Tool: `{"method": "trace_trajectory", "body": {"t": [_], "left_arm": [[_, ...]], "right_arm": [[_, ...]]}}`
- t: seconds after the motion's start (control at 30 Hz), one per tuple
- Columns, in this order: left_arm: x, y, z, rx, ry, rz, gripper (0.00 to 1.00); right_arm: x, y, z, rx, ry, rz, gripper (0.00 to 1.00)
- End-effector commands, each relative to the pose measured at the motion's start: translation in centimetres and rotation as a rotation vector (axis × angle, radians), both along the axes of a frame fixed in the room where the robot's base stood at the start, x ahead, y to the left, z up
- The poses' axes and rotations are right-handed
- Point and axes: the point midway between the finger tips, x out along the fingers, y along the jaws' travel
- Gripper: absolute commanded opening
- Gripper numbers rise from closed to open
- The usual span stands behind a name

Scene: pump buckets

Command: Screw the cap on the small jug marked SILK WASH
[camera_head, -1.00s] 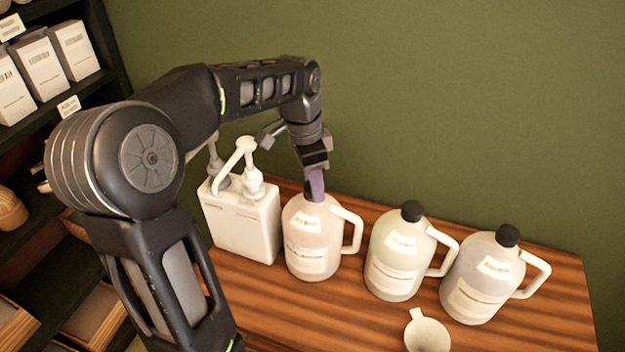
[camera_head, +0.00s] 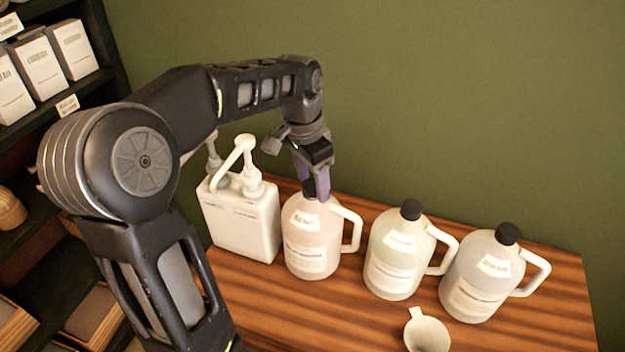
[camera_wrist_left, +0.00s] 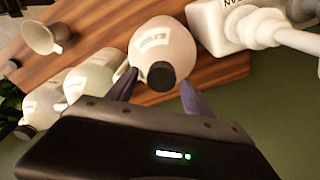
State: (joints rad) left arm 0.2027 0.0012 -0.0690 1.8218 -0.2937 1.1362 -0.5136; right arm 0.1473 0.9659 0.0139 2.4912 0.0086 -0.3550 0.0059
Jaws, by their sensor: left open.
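A small pinkish jug (camera_head: 311,235) with a white handle stands upright on the table, leftmost of three jugs. Its front label is too small to read surely. A black cap (camera_wrist_left: 161,77) sits at its mouth; whether it is tight cannot be told. My left gripper (camera_head: 316,193) points down over this jug, its purple fingers at cap height. In the left wrist view the fingers (camera_wrist_left: 157,82) are spread, one on each side of the cap, with gaps showing. The cap is partly hidden by the fingers in the head view. My right gripper is not in view.
A white pump container (camera_head: 240,220) stands close on the left. A greenish jug (camera_head: 394,262) and a greyish jug (camera_head: 481,280), both black-capped, stand to the right. A white funnel (camera_head: 427,334) lies in front on the wooden table (camera_head: 350,320). A green wall is behind.

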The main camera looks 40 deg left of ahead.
Motion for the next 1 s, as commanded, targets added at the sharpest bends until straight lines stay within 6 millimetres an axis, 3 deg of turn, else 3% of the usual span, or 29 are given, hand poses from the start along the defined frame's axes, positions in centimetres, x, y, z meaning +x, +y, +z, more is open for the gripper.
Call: {"method": "trace_trajectory", "body": {"t": [0.6,0.93,1.0], "left_arm": [[0.06,-0.03,0.04,0.001,-0.001,0.948,0.6],[0.02,0.0,0.09,0.001,-0.001,1.024,0.6],[0.02,0.0,0.09,0.001,-0.001,1.024,0.54]], "right_arm": [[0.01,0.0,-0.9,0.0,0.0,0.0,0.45],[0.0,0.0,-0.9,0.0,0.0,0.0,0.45],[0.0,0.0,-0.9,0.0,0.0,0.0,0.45]]}}
